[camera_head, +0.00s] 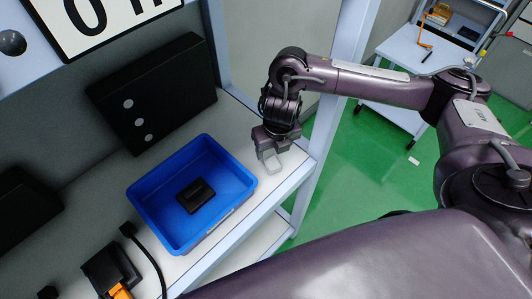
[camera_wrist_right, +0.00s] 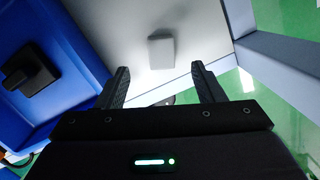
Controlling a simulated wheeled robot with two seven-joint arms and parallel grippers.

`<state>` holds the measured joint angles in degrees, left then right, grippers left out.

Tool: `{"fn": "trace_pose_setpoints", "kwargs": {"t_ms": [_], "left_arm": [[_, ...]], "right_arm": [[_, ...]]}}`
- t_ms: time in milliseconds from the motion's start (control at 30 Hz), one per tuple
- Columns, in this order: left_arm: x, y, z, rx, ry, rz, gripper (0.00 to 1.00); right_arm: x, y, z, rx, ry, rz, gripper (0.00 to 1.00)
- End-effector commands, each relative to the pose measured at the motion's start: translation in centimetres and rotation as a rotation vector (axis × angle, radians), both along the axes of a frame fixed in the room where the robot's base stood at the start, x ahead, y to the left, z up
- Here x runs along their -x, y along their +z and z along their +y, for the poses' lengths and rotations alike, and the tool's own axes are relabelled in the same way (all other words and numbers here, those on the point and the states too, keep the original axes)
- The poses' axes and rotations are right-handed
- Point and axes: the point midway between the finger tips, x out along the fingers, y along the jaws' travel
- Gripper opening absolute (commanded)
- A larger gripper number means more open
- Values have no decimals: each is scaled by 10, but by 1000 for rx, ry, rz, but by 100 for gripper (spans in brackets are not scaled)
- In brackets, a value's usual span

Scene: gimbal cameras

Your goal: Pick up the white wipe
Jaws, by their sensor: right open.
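The white wipe (camera_wrist_right: 161,51) is a small pale block-like piece on the white shelf in the right wrist view. It lies just beyond my right gripper's fingertips, centred between them. My right gripper (camera_wrist_right: 160,72) is open and empty, with a dark finger on each side. In the head view my right gripper (camera_head: 271,158) points down over the shelf's right end, beside the blue bin. There I cannot clearly tell the wipe from the fingers. My left gripper is not in view.
A blue bin (camera_head: 240,182) holding a black object (camera_head: 195,195) stands left of the gripper. A black box (camera_head: 155,95) stands behind it. A black-and-orange device (camera_head: 112,272) with a cable is in front. A pale upright post (camera_head: 335,85) rises right of the shelf (camera_head: 235,125).

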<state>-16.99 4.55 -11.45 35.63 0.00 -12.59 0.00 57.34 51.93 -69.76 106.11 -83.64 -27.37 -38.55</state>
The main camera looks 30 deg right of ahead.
Motion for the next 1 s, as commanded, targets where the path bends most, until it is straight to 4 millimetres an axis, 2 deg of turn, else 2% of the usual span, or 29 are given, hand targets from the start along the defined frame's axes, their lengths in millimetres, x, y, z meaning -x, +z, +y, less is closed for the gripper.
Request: {"fn": "trace_pose_setpoints", "kwargs": {"t_ms": [233, 533, 700, 833, 933, 1000], "left_arm": [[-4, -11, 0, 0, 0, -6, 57], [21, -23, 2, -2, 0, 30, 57], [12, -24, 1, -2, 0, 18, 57], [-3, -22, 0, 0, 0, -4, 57], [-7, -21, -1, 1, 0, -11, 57], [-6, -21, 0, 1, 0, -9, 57]], "right_arm": [[-2, -27, 0, -1, -1, 6, 62], [-5, -61, -1, -3, -3, 7, 62], [-9, -74, -2, -2, -2, 2, 62], [-9, -75, -2, -1, 0, 0, 62], [-9, -75, -2, -1, 0, 0, 62], [-9, -75, -2, -1, 0, 0, 54]]}}
